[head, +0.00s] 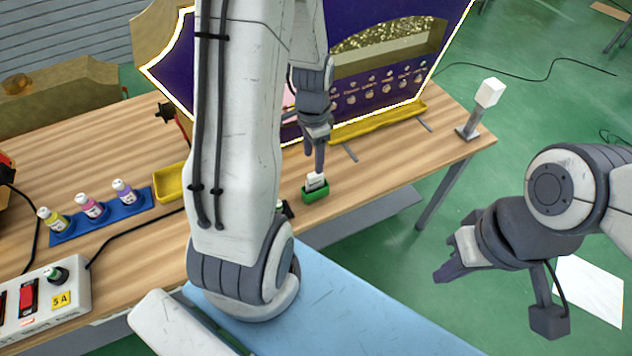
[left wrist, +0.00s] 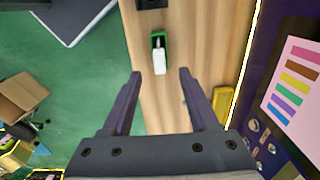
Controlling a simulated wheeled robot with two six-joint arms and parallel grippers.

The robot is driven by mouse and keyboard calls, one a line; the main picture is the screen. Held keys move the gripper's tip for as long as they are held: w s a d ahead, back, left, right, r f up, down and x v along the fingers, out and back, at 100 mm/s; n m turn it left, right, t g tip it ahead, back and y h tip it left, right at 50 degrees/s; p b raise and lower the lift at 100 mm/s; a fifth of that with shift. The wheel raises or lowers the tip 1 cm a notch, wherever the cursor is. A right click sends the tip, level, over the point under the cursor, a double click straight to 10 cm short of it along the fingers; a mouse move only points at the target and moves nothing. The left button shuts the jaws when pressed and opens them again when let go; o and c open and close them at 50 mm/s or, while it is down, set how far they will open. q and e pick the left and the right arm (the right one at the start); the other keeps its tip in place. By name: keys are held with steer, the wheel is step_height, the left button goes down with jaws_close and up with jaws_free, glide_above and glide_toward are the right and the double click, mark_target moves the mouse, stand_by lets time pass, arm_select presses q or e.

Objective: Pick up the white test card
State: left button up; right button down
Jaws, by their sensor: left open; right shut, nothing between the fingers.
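The white test card (head: 316,180) stands in a small green holder (head: 316,194) near the front edge of the wooden table. In the left wrist view the card (left wrist: 160,62) and the green holder (left wrist: 154,38) lie ahead of my fingers, near the line between them. My left gripper (head: 318,160) is just above the card in the head view, pointing down. In the left wrist view its two fingers (left wrist: 160,75) are wide apart with nothing between them. My right gripper (head: 447,262) is shut and empty, off to the right beyond the table.
A purple vending panel (head: 345,100) with a yellow tray (head: 375,122) stands behind the card. Small bottles stand on a blue rack (head: 141,203) at left, beside a yellow bin (head: 169,182). A white switch box (head: 45,300) is front left.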

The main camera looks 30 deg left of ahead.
mark_target(314, 174)
arm_select(q)
step_height(314, 174, down, 8)
jaws_close()
stand_by(0.5)
